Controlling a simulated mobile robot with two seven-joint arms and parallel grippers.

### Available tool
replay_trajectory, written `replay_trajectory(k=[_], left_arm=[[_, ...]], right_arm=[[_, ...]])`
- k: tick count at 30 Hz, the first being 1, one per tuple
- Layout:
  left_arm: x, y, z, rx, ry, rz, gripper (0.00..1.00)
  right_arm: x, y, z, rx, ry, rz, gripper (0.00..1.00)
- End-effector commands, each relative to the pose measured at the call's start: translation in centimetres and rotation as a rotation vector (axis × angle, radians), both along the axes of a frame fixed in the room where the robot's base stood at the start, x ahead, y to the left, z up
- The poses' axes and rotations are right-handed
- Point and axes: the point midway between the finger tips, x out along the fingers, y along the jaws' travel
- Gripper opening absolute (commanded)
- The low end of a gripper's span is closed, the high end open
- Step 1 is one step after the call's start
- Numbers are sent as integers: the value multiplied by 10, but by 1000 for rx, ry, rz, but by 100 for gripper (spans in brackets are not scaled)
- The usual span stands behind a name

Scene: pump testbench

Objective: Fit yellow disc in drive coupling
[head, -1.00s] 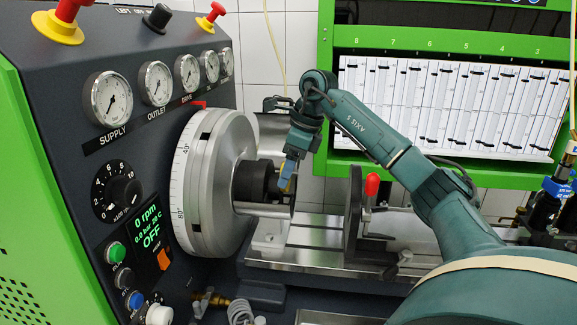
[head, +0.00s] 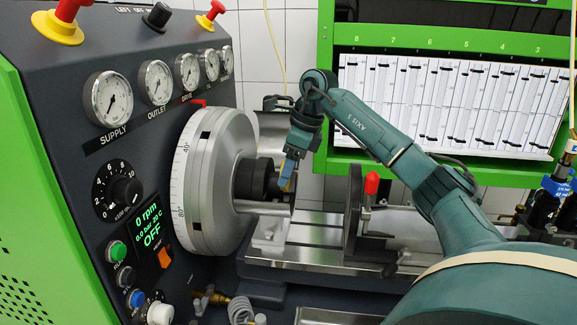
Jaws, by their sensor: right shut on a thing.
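The drive coupling (head: 252,179) is a dark cylinder in front of the large silver flywheel (head: 213,180), left of the middle in the head view. My right gripper (head: 287,182) reaches down just right of the coupling's open side. It is shut on the yellow disc (head: 291,184), of which only a small yellow-orange edge shows. The rest of the disc is hidden by the fingers. The disc appears close to the coupling's face, but I cannot tell whether they touch. My left gripper is not in view.
A dark upright plate (head: 353,213) with a red-knobbed lever (head: 371,184) stands on the metal bed (head: 310,257) to the right. The control panel with gauges (head: 108,98) is at left. A green-framed rack of measuring tubes (head: 440,105) is behind my arm.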

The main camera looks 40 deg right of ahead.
Motion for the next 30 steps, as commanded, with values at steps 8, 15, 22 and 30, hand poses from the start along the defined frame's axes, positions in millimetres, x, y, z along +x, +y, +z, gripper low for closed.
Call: replay_trajectory(k=[8, 15, 22, 30], left_arm=[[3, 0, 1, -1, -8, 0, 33], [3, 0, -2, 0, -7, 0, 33], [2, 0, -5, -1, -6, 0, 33], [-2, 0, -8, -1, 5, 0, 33]], right_arm=[[0, 0, -1, 0, 0, 0, 48], [0, 0, -7, 0, 1, 0, 48], [0, 0, -13, 0, 0, 0, 48], [0, 0, -16, 0, -1, 1, 48]])
